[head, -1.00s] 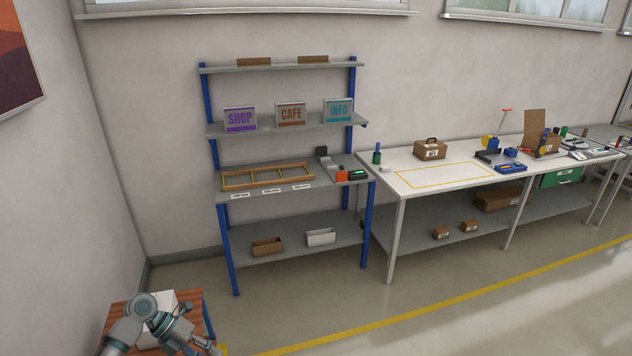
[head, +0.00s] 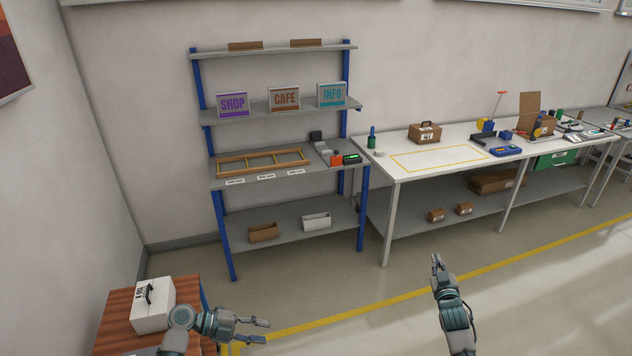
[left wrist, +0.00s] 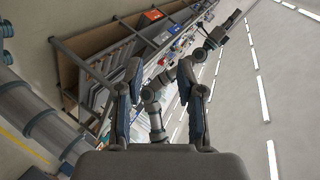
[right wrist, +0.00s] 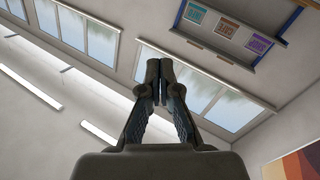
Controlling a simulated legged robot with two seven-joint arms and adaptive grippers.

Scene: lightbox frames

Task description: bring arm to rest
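My left gripper (head: 265,331) is at the lower left in the head view, in front of a wooden-topped table and above the floor. Its fingers are apart with nothing between them; the left wrist view (left wrist: 159,72) shows the same. My right gripper (head: 437,260) points up over bare floor at the lower middle right of the head view. In the right wrist view (right wrist: 161,68) its fingertips meet with nothing held. Neither gripper touches anything.
A white box with a black handle (head: 152,308) sits on the wooden-topped table (head: 117,311) near my left arm. A shelf rack with blue posts (head: 227,240) and a white workbench (head: 390,172) stand farther back. The floor between is clear.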

